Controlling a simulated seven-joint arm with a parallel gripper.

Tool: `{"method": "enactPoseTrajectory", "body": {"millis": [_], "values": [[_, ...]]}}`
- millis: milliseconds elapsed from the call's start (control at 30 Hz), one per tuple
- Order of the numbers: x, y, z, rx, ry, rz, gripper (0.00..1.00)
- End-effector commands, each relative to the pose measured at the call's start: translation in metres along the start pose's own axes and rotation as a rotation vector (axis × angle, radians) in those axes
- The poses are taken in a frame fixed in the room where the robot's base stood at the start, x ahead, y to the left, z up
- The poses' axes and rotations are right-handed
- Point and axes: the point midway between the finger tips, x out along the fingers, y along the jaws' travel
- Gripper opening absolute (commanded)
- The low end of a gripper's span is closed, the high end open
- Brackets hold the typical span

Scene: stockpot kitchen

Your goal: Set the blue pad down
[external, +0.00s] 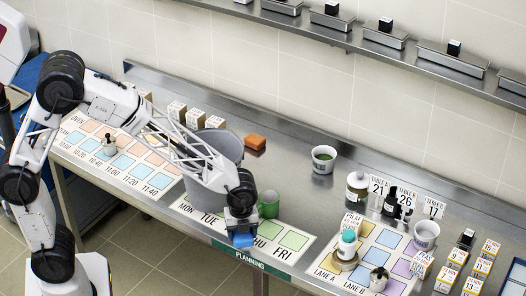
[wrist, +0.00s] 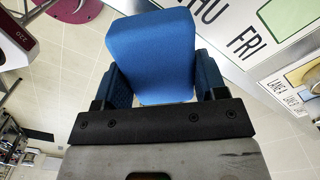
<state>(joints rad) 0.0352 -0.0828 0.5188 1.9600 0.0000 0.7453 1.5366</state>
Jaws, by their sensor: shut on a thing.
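The blue pad (wrist: 152,50) is a soft rounded block and fills the middle of the wrist view. My gripper (wrist: 158,88) is shut on it, with a blue finger at each side. In the external view my gripper (external: 242,226) is at the front edge of the steel counter, by the weekday sheet. The blue pad (external: 243,241) shows just below it, held in front of the edge near the PLANNING label. Floor tiles show behind the pad in the wrist view. I cannot tell its exact height.
A large grey stockpot (external: 216,146) is behind my forearm. An orange sponge-like block (external: 255,142) and a white cup (external: 323,159) stand farther back. The weekday sheet (external: 296,238) has bare coloured squares. The counter's middle back is clear.

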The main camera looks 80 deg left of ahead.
Motion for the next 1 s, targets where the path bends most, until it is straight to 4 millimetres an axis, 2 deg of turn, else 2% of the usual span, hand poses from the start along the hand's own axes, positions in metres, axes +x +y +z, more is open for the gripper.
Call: {"method": "enactPoseTrajectory", "body": {"millis": [267, 1000], "values": [[0.002, -0.018, -0.001, -0.001, 0.000, 0.001, 0.42], [0.012, -0.119, -0.004, -0.001, 0.000, 0.001, 0.42]]}}
